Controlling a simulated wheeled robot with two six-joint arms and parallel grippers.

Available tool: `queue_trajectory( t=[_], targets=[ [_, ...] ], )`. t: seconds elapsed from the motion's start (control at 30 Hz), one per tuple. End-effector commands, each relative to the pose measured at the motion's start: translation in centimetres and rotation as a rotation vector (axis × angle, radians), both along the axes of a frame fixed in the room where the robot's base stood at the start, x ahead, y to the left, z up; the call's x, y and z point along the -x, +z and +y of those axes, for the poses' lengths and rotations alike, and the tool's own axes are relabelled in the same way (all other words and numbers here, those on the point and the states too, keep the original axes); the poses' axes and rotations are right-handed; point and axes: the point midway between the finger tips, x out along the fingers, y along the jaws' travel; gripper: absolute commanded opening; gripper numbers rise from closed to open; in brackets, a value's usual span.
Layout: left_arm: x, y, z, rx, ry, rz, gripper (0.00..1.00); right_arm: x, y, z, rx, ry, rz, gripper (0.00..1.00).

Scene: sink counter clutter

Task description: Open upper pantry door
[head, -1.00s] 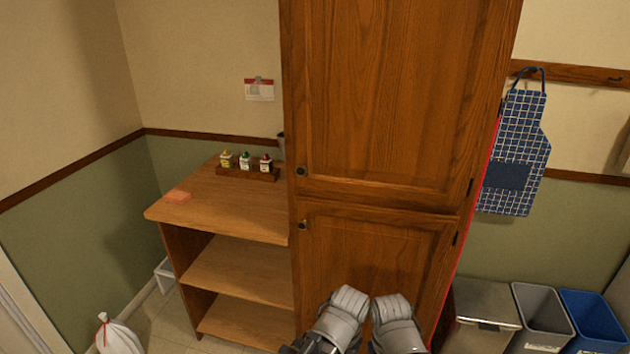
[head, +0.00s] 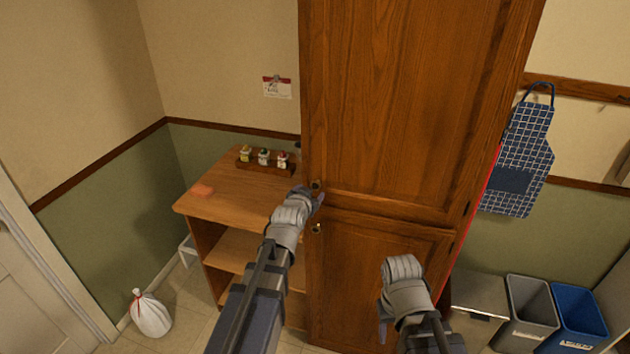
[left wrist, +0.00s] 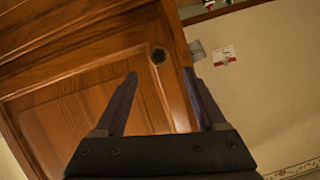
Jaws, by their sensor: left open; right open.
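The upper pantry door (head: 400,100) is a tall brown wooden panel, closed, with a round dark knob (head: 316,185) at its lower left corner. My left gripper (head: 318,197) is raised at that knob, partly covering the area just below it. In the left wrist view, my open left gripper (left wrist: 160,78) points at the upper door's knob (left wrist: 158,56), which lies between the finger directions; contact cannot be told. My right gripper (head: 384,322) is open and empty, low in front of the lower door (head: 365,255).
The lower door has its own knob (head: 317,228) close below. A wooden shelf unit (head: 235,195) with several small bottles stands left. A blue checked apron (head: 520,150) hangs right, above several bins (head: 530,305). A white bag (head: 150,313) sits on the floor.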

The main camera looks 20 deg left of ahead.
Motion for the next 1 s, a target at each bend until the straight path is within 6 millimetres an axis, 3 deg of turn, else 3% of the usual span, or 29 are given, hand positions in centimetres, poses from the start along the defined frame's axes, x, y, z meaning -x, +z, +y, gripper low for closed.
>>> queue_trajectory(
  t=[0.27,0.7,1.0],
  targets=[
    [-1.5,-0.8,0.0,0.0,0.0,0.002,0.73,0.0,-0.8,0.0,0.0,0.001,0.0,0.5],
    [-7.0,-3.1,0.3,0.0,-0.002,0.003,0.73,0.0,-3.0,0.0,0.001,0.006,0.0,0.5],
    [-7.2,-3.0,0.3,0.0,-0.002,0.003,0.73,0.0,-3.0,0.0,0.001,0.007,0.0,0.5]
  ],
)
